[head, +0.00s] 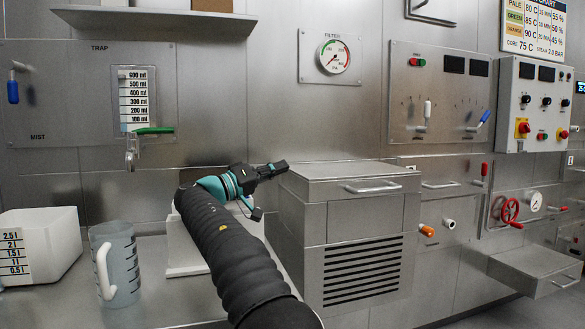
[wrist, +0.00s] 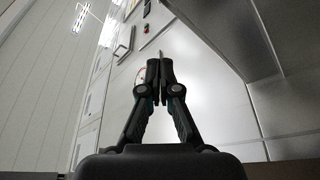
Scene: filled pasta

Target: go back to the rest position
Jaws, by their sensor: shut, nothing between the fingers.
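My gripper (head: 275,168) is at the end of my dark sleeved arm, in the middle of the head view. It is beside the upper left edge of the steel box (head: 350,216) with a handled lid and a slotted front. I cannot tell whether it touches the box. In the wrist view my gripper (wrist: 160,72) has its two black fingers together with nothing between them.
A measuring jug (head: 122,268) and a white graduated container (head: 45,240) stand on the counter at left. A shelf (head: 160,22) juts from the wall above. A green-handled tap (head: 154,131) sticks out under the trap gauge. A drawer (head: 535,272) stands open at lower right.

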